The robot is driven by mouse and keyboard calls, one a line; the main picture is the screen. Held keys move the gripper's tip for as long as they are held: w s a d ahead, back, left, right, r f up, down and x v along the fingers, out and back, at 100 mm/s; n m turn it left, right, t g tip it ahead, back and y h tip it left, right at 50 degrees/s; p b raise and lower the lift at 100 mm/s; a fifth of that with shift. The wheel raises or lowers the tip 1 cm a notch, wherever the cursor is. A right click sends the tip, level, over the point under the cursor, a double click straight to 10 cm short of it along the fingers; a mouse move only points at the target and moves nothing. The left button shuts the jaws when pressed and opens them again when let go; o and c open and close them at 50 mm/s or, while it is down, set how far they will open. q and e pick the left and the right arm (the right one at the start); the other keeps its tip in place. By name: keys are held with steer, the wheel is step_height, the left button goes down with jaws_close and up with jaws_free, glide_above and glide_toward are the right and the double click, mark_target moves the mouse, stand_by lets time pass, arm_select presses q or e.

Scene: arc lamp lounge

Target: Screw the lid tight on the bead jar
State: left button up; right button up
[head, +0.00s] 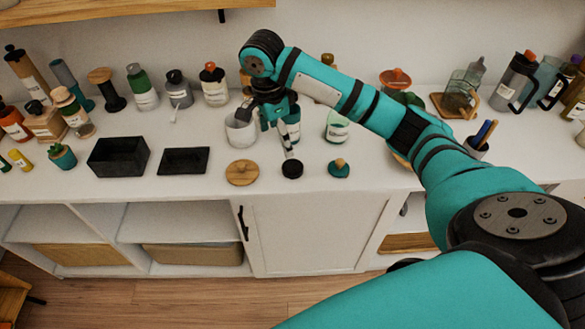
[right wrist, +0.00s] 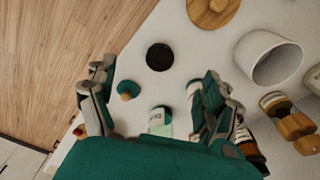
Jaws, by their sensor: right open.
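My right gripper (head: 280,136) points down over the counter, open and empty, behind the flat black lid (head: 292,168). In the right wrist view its fingers (right wrist: 158,82) are spread and the black lid (right wrist: 160,57) lies beyond them, apart. A wooden lid (head: 242,172) lies to its left and a teal lid with a wooden knob (head: 339,169) to its right. A white open pot (head: 240,133) stands left of the gripper, and a labelled jar (head: 337,128) stands to the right. Another jar is partly hidden behind the fingers. I cannot tell which holds beads. My left gripper is not in view.
A black box (head: 118,156) and a flat black tray (head: 184,161) lie to the left. Several bottles line the wall, with a wooden tray (head: 447,104) and tall bottles at right. The counter's front strip around the lids is mostly clear.

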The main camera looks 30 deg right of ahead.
steer(key=d+r+m, duration=0.2)
steer(key=r, duration=0.1)
steer(key=shift+w+d+r+m, duration=0.2)
steer(key=shift+w+d+m, duration=0.1)
steer(key=shift+w, duration=0.1)
glide_above(292, 166)
step_height(292, 166, down, 12)
steer(key=shift+s+a+r, duration=0.1)
steer(key=shift+f, duration=0.2)
step_height(292, 166, down, 5)
steer(key=shift+f, duration=0.1)
stand_by(0.4)
